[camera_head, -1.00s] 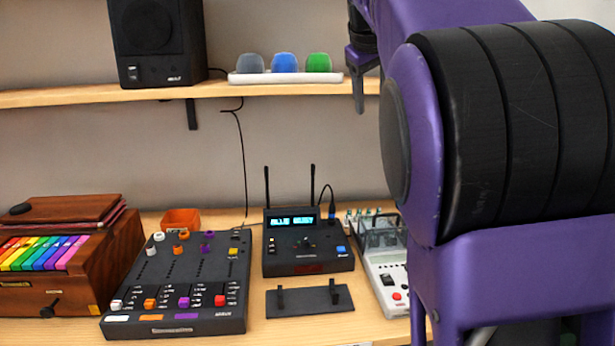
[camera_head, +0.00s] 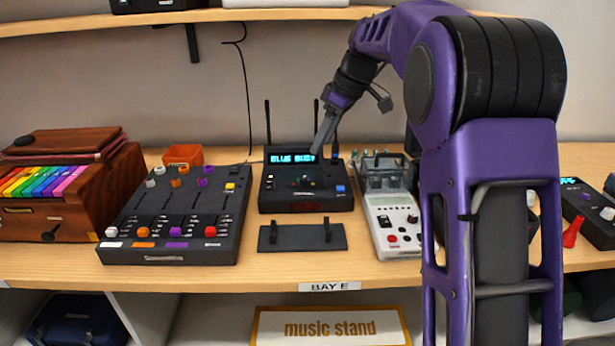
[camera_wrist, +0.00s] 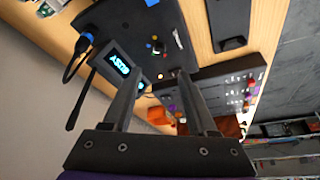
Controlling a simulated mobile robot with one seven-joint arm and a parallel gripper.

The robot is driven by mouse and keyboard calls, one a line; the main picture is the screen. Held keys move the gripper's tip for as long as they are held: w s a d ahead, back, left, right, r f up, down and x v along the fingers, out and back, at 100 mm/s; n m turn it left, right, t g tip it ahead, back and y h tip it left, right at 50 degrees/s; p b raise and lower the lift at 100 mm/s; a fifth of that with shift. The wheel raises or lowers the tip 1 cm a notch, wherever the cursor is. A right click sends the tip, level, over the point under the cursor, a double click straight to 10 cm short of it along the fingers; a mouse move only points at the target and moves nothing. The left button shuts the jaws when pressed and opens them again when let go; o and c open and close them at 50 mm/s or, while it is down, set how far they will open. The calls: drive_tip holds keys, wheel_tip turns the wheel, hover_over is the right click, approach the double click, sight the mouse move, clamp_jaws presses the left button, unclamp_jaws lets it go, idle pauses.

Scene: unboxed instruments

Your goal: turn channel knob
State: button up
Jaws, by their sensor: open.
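The black receiver box (camera_head: 285,200) stands on the bench with two antennas and a lit blue text display (camera_head: 290,157). A small dark knob (camera_head: 305,181) sits in the middle of its panel, among coloured buttons. My gripper (camera_head: 321,148) is just above the receiver's back, in front of the display's right end, and hides part of it. In the wrist view, the open, empty fingers (camera_wrist: 159,78) point towards the receiver (camera_wrist: 140,20). The knob (camera_wrist: 178,38) lies beyond their tips, apart from them.
A black mixer (camera_head: 180,215) stands left of the receiver, and a white instrument (camera_head: 395,225) close on its right. A black stand plate (camera_head: 300,237) lies in front. An orange bin (camera_head: 183,155) is behind the mixer. The upper shelf (camera_head: 90,22) overhangs the back.

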sight(304, 178)
drive_tip(key=b+x, duration=0.1)
drive_tip(key=x, duration=1)
drive_tip(key=shift+f+b, duration=0.25)
drive_tip(key=shift+b, duration=0.05)
clamp_jaws()
